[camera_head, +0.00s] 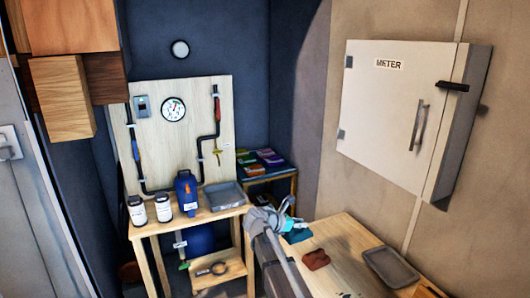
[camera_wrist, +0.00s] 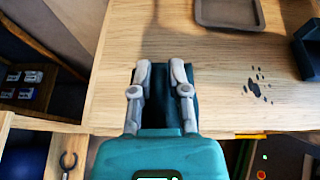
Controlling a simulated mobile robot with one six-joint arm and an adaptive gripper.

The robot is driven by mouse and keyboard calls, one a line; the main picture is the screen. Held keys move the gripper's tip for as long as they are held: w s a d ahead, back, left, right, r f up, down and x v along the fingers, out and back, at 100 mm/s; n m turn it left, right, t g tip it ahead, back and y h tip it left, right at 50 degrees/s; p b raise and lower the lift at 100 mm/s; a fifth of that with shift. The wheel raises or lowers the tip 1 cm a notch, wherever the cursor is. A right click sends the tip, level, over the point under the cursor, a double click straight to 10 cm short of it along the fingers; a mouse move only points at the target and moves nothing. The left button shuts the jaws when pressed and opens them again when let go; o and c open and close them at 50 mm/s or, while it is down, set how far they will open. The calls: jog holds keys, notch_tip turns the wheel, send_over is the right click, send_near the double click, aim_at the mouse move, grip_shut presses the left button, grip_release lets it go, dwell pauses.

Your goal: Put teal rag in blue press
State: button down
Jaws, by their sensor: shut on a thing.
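The teal rag (camera_head: 297,236) is a dark teal cloth at the left end of the right-hand wooden table in the head view. In the wrist view the rag (camera_wrist: 191,92) shows dark beside and between the fingers, partly hidden by them. My gripper (camera_head: 287,222), grey-fingered with a teal body, is shut on the rag over the table's edge; it also shows in the wrist view (camera_wrist: 162,78). A dark blue, box-like thing (camera_wrist: 308,48) is cut off at the wrist view's right edge. It may be the blue press; I cannot tell for sure.
A reddish-brown cloth (camera_head: 316,259) and a grey tray (camera_head: 391,268) lie on the same table (camera_head: 346,238). Dark specks (camera_wrist: 258,90) mark its top. The left workbench holds white jars (camera_head: 137,210), a blue container (camera_head: 187,193) and another tray (camera_head: 226,196). A meter cabinet (camera_head: 395,115) juts from the wall.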

jog(key=shift+r+p, duration=1.35)
jog(key=shift+r, duration=0.35)
jog(key=shift+s, duration=0.1)
